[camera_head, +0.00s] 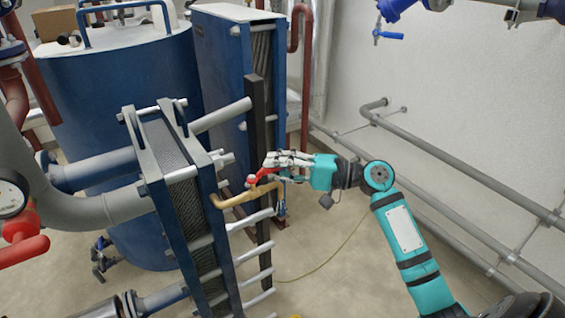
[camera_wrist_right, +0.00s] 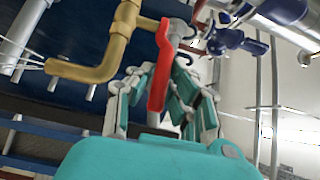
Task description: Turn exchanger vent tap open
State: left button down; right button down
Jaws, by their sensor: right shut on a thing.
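The vent tap has a red lever handle (camera_wrist_right: 158,70) on a brass pipe (camera_wrist_right: 95,72) that bends out from the exchanger. In the head view the red handle (camera_head: 262,175) sits at the end of the brass pipe (camera_head: 240,197), beside the blue plate exchanger (camera_head: 190,205). My right gripper (camera_head: 272,168) is at the handle, its fingers around it. In the right wrist view my right gripper (camera_wrist_right: 160,95) has its fingers on both sides of the red lever, which stands nearly upright in that picture. The finger contact is partly hidden. My left gripper is out of view.
A second blue exchanger (camera_head: 240,50) and a large blue tank (camera_head: 125,85) stand behind. A red valve and gauge (camera_head: 12,198) are at the left edge. Grey pipes (camera_head: 430,150) run along the right wall. The floor between the exchanger and these pipes is mostly clear.

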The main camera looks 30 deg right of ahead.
dwell(0.4)
jog(key=c, duration=1.3)
grip_release()
jog(key=shift+w, duration=0.1)
jog(key=v, duration=1.2)
jog(key=shift+d, duration=0.1)
